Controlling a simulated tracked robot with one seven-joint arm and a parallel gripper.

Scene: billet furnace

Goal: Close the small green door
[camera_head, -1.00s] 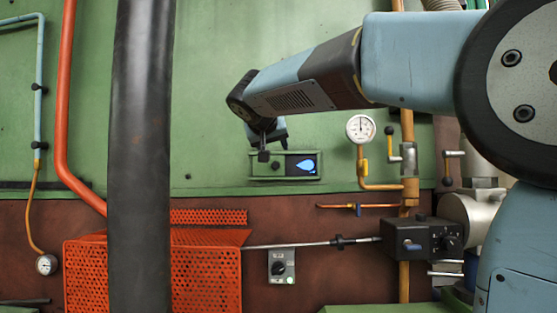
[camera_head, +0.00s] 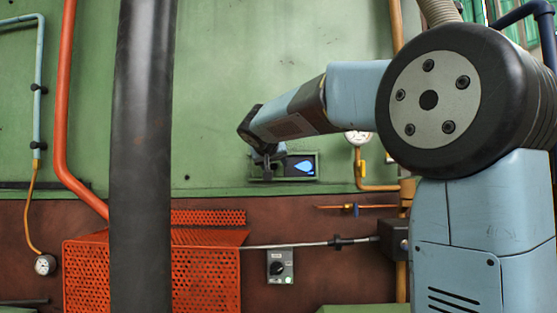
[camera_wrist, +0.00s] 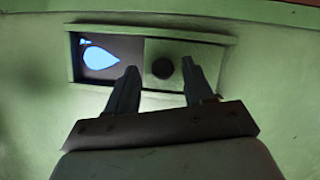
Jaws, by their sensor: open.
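The small green door (camera_wrist: 206,54) is a flat sliding panel with a round dark knob (camera_wrist: 162,68). It covers one side of a shallow frame in the green wall; the other side is an open dark window (camera_wrist: 97,55) with a blue flame shape. In the head view, the window (camera_head: 300,167) shows at the right, and my gripper hides most of the door. My gripper (camera_wrist: 159,67) is open, with its fingertips on either side of the knob in the wrist view. I cannot tell whether they touch the panel. It also shows in the head view (camera_head: 267,173).
A black vertical column (camera_head: 142,160) stands at left, before an orange perforated guard (camera_head: 205,275). A gauge (camera_head: 358,138) and pipe are right of the frame, partly behind my arm. A switch box (camera_head: 280,266) sits below. The green wall around the frame is clear.

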